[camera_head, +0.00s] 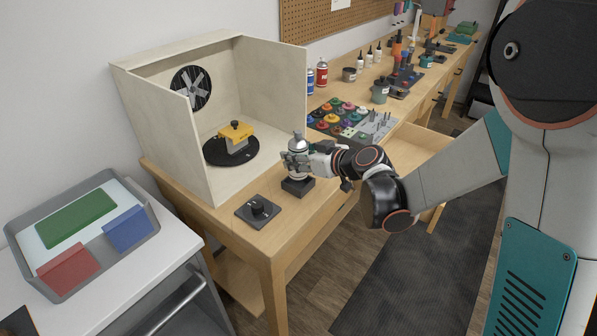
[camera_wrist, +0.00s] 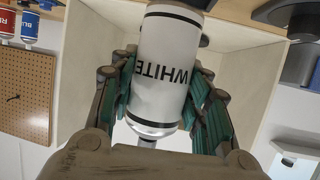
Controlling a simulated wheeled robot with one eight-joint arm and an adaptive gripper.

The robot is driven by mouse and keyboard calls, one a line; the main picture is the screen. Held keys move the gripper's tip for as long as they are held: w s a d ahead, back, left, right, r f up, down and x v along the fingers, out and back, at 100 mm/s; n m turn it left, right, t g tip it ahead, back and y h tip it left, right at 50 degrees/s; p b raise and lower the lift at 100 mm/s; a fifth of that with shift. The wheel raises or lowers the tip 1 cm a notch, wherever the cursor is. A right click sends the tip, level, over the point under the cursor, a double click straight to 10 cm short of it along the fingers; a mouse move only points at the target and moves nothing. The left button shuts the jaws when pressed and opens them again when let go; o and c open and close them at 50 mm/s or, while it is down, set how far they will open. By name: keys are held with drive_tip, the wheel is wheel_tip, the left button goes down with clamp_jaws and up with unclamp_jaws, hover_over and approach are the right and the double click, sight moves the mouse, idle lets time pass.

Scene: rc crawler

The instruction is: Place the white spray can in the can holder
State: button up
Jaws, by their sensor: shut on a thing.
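The white spray can (camera_head: 299,173) stands upright at the front edge of the workbench, and its label reads WHITE in the wrist view (camera_wrist: 165,70). My gripper (camera_head: 296,159) is shut around the can's upper body, with a finger on each side in the wrist view (camera_wrist: 166,100). The can holder (camera_head: 298,188) is a small black block on the bench directly beneath the can. The can's lower end meets or overlaps the holder in the head view. I cannot tell whether it is seated inside or just above it.
An open-fronted spray booth (camera_head: 280,90) stands behind, with a yellow part (camera_head: 236,139) on a black turntable (camera_head: 222,153). Paint pots (camera_head: 345,115) and red and blue cans (camera_head: 321,75) are farther along the bench.

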drive_tip(key=shift+f+b, duration=0.8)
drive_tip(key=shift+f, duration=1.25)
drive_tip(key=shift+f, duration=0.1)
drive_tip(key=o, duration=1.2)
drive_tip(key=shift+c, duration=0.2)
drive_tip(key=s+d+r+m+g+h+p, duration=0.1)
drive_tip(key=s+d+r+m+h, duration=0.2)
drive_tip(key=s+d, duration=0.3)
drive_tip(key=s+d+r+m+h+p, duration=0.1)
drive_tip(key=s+d, duration=0.6)
drive_tip(key=s, duration=0.7)
drive_tip(key=s+d+r+m+g+h+p, duration=0.1)
drive_tip(key=s+d+r+m+h, duration=0.3)
drive_tip(key=s, duration=0.7)
wheel_tip(320, 180, up, 4)
drive_tip(key=shift+d+f+m+g+h, duration=0.25)
drive_tip(key=shift+d+h, duration=0.35)
drive_tip(key=shift+d, duration=0.65)
